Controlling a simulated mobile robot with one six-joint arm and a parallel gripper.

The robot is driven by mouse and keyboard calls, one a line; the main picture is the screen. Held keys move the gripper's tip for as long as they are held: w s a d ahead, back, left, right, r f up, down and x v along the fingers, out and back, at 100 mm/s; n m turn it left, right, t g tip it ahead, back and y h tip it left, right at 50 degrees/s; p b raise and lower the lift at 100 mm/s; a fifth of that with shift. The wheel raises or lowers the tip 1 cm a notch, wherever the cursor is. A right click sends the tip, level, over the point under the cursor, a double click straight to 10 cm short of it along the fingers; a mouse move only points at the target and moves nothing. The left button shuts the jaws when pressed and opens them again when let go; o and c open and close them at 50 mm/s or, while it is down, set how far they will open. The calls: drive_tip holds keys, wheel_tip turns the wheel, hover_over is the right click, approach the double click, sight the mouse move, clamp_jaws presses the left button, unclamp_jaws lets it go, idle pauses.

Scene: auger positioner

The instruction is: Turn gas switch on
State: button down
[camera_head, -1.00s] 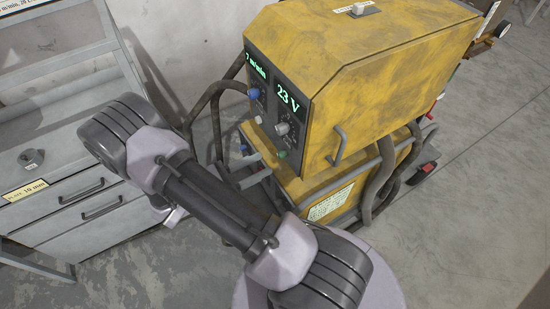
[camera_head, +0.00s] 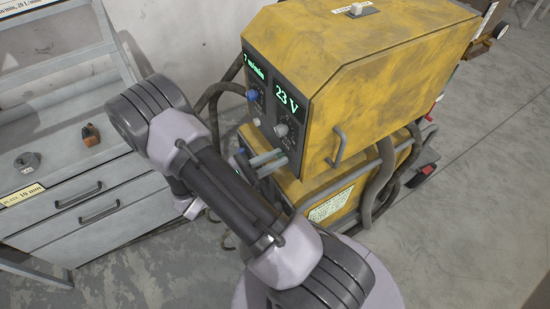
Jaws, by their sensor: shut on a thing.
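The yellow welding machine (camera_head: 390,85) has a dark front panel (camera_head: 262,88) with green displays, one reading 23 V. A blue knob (camera_head: 252,95) and a grey knob (camera_head: 281,130) are on the panel. My gripper (camera_head: 284,158) reaches from the left to the panel's lower right. Its pale fingers are shut where a small green knob sat in the earlier view; they now cover that knob. A white switch (camera_head: 357,10) with an unreadable label is on top of the machine. I cannot read which control is marked gas.
A grey drawer cabinet (camera_head: 90,185) stands at the left, with a grey ring-like part (camera_head: 27,162) and an orange-brown item (camera_head: 90,134) on top. Dark hoses (camera_head: 385,165) hang along the machine's side. The concrete floor (camera_head: 455,220) at the right is clear.

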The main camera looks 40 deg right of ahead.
drive_tip(key=shift+m, duration=0.3)
drive_tip(key=m, duration=0.4)
drive_tip(key=shift+s+f+m+b, duration=0.1)
drive_tip(key=shift+m+b, duration=0.85)
drive_tip(key=shift+m, duration=2.35)
drive_tip(key=shift+f+m+b, duration=0.1)
drive_tip(key=shift+m+b, duration=0.8)
drive_tip(key=shift+m, duration=2.4)
drive_tip(key=shift+r, duration=0.1)
drive_tip(key=c, duration=1.3)
unclamp_jaws()
